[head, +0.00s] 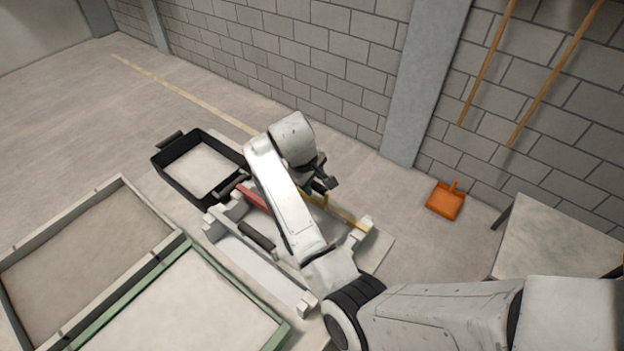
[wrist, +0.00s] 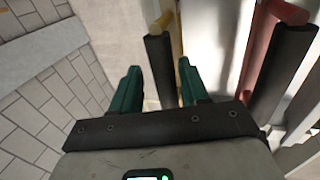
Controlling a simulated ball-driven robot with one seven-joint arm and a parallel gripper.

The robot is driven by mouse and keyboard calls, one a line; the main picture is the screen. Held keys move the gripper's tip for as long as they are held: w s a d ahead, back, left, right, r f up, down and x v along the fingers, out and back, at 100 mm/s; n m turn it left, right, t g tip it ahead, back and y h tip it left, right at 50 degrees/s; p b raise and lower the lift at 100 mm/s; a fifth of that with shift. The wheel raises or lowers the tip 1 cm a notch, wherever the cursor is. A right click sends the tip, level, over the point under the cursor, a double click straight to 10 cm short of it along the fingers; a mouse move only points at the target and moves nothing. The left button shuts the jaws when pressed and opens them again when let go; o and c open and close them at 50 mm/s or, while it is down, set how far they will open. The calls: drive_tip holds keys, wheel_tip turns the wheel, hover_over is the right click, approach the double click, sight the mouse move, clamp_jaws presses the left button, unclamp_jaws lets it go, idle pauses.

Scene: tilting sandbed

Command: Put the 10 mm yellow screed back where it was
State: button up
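The yellow screed shows in the head view (head: 346,215) as a thin yellow bar, partly hidden behind my arm. Its right end is at or just over a pale notched post of the rack (head: 362,228); I cannot tell if it rests there. In the wrist view a strip of yellow (wrist: 166,22) shows beyond a dark grip bar (wrist: 158,68). My gripper (wrist: 160,75) has its two green fingers apart, one on each side of that dark bar in the picture, with narrow gaps showing. In the head view my gripper (head: 322,186) is over the yellow bar.
A red screed (head: 254,196) lies left of my arm, also in the wrist view (wrist: 278,38). A dark grip (head: 257,236) lies nearer. A black tub (head: 172,183) stands behind left, framed sandbeds (head: 182,250) at left. An orange dustpan (head: 445,203) is by the wall, a table (head: 560,240) at right.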

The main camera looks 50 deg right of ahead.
drive_tip(key=shift+o, duration=0.8)
drive_tip(key=shift+r, duration=0.25)
drive_tip(key=p+v, duration=0.1)
drive_tip(key=v, duration=1.1)
drive_tip(key=shift+r, duration=0.45)
drive_tip(key=shift+d+f, duration=0.1)
